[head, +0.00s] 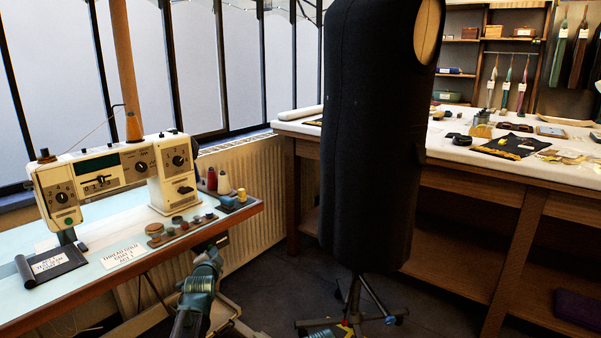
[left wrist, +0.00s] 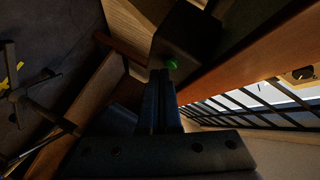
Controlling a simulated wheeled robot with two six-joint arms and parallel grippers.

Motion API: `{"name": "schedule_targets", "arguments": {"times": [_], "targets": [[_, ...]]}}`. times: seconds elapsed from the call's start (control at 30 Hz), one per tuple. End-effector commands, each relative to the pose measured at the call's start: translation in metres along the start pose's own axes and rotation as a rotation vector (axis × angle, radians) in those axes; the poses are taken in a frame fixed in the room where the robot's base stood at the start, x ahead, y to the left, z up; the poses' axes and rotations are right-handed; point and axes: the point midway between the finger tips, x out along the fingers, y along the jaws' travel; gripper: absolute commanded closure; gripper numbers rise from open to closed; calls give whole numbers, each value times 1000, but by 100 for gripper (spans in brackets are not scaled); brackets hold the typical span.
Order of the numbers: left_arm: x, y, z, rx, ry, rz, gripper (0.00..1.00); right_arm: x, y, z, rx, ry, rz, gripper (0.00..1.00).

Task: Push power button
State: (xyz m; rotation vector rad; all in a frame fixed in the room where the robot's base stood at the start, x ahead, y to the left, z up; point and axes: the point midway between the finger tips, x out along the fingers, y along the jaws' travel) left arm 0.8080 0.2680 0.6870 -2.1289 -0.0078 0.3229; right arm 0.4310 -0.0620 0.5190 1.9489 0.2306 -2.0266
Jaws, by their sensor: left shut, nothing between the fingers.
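In the left wrist view a green round button (left wrist: 171,64) sits on the face of a dark box (left wrist: 187,38) under the table's wooden edge. My left gripper (left wrist: 163,78) is shut and empty, its fingertips pointing at the button and very near it. I cannot tell whether they touch it. In the head view my left gripper (head: 213,249) is beside the right end of the sewing table, below its top. My right gripper is out of view.
A cream sewing machine (head: 110,177) stands on the light blue tabletop (head: 120,284) with spools and labels. A black dress form (head: 375,140) stands on a wheeled stand to the right. A long work table (head: 480,162) is behind it.

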Motion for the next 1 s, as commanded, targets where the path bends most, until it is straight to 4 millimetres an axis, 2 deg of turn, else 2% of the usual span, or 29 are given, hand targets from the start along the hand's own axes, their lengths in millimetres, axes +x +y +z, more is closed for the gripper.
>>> {"name": "schedule_targets", "arguments": {"times": [0.67, 1.0], "targets": [[4, -3, 3, 1, 0, 0, 100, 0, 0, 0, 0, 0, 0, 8], [-6, 5, -5, 0, 1, 1, 100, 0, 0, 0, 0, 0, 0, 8]]}}
